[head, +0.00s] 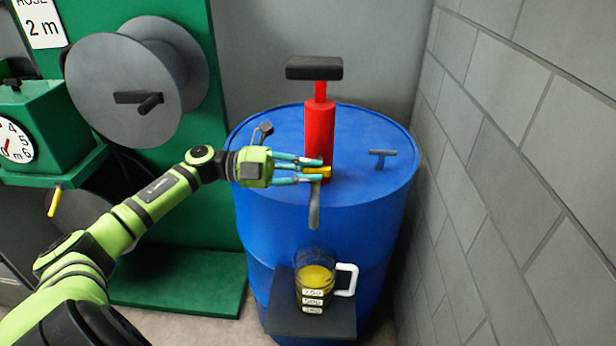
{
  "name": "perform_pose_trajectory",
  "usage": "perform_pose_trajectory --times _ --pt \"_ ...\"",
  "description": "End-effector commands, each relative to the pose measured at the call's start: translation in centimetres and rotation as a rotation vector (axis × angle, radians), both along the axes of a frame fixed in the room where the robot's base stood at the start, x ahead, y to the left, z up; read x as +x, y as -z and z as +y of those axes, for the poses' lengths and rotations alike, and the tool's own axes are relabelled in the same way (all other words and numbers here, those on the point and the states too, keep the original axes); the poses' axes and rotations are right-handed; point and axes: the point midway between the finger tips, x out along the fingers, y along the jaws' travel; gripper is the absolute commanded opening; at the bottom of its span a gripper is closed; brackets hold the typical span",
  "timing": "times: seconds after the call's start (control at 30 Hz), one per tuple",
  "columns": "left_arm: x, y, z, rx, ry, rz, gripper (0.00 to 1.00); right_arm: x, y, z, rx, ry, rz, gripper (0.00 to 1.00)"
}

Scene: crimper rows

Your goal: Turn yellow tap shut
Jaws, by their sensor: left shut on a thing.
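The yellow tap (318,171) sits low on the front of a red hand pump (319,130), which stands on top of a blue drum (270,222). My left gripper (312,170) reaches in from the left, and its teal fingers are shut on the yellow tap. The fingers hide part of the tap, so I cannot tell its exact angle. A grey spout (314,205) hangs below the tap, over the drum's front edge. Below it, a clear measuring jug (316,284) with a white handle holds yellow liquid. My right gripper is not in view.
The jug stands on a dark shelf (335,322) at the drum's front. The pump has a black top handle (314,68). A grey block wall (520,180) is close on the right. A green stand with a grey reel (125,85) and a dial box (40,125) are on the left.

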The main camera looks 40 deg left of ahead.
Motion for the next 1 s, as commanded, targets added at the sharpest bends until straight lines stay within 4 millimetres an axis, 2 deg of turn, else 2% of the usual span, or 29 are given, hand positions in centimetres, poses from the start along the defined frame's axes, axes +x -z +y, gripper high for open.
perform_pose_trajectory --times 0.03,0.4,0.43,0.47,0.5,0.87,1.0 --pt "-0.12 0.75 -0.17 0.007 0.009 0.012 0.00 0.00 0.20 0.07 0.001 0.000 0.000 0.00" --pt "-0.18 0.75 -0.25 0.006 0.014 0.013 0.00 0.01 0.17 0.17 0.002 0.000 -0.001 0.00" --pt "-0.18 0.75 -0.26 0.006 0.014 0.013 0.25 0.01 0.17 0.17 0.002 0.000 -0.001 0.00" --pt "-0.18 0.75 -0.26 0.008 0.014 0.013 0.37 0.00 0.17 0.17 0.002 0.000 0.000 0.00" --pt "-0.17 0.72 -0.27 0.007 0.014 0.012 0.45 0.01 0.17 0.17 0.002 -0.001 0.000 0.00" --pt "-0.08 0.31 -0.11 0.004 0.009 0.006 0.45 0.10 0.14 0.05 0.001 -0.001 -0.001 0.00" --pt "-0.51 0.38 0.67 0.004 0.008 0.007 0.45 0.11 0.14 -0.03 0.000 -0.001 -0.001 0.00"
